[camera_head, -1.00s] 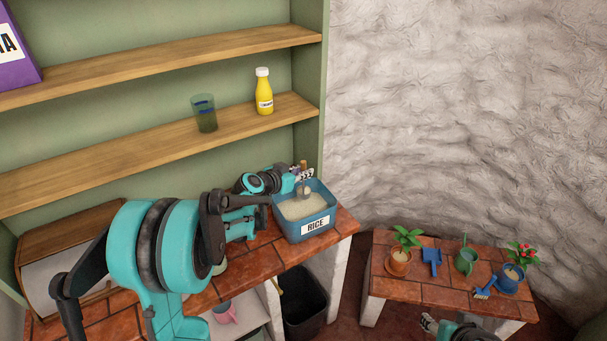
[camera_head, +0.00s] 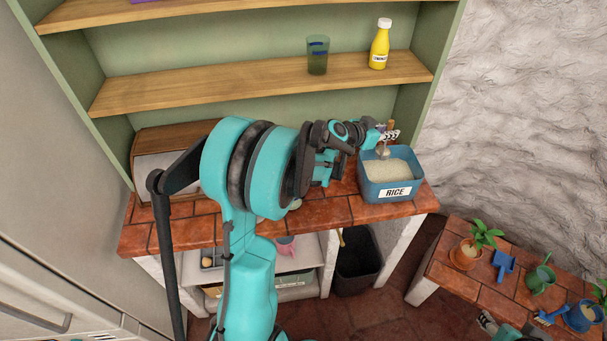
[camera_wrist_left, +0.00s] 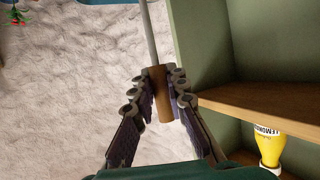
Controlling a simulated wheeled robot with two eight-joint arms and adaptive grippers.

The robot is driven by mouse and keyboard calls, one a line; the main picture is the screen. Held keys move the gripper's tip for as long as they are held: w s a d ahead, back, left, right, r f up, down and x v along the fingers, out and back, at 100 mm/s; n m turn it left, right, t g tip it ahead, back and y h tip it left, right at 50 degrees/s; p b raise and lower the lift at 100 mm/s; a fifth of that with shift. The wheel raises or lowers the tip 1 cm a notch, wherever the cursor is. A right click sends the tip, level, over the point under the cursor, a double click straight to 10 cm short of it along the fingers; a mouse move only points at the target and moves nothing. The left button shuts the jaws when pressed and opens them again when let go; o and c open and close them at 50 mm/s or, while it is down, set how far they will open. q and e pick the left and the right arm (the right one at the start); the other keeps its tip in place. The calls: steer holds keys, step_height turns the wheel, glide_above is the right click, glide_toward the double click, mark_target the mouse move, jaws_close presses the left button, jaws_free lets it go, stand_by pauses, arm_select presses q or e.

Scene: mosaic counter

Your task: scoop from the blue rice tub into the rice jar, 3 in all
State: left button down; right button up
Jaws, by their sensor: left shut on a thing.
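The blue rice tub (camera_head: 395,192), labelled RICE, stands at the right end of the tiled counter with pale rice in it. My left gripper (camera_head: 388,134) is at the tub's back left and is shut on the wooden handle of a scoop. The scoop's metal part (camera_head: 383,151) shows at the back of the tub; whether it holds rice is too small to tell. In the left wrist view the fingers grip the brown handle (camera_wrist_left: 161,95). My right gripper (camera_head: 488,322) shows small at the bottom edge, its jaws unclear. I cannot make out the rice jar; my left arm covers much of the counter.
A green glass (camera_head: 317,56) and a yellow bottle (camera_head: 380,45) stand on the shelf above. A wooden bread box (camera_head: 165,140) is on the counter's left. A dark bin (camera_head: 358,262) stands below. A low tiled table (camera_head: 450,272) with plants is at right.

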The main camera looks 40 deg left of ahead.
arm_select(q)
steer(key=s+a+f+n+y, duration=0.1)
steer(key=s+a, duration=0.3)
steer(key=s, duration=0.4)
steer(key=s+a+f+n+y, duration=0.1)
steer(key=s+a+n+y, duration=0.1)
steer(key=s+a, duration=0.3)
steer(key=s+a+f+n+y, duration=0.1)
steer(key=s+a, duration=0.4)
steer(key=s, duration=0.6)
steer(key=shift+n+y+b, duration=0.35)
steer(key=shift+n+y, duration=0.35)
steer(key=shift+y, duration=0.5)
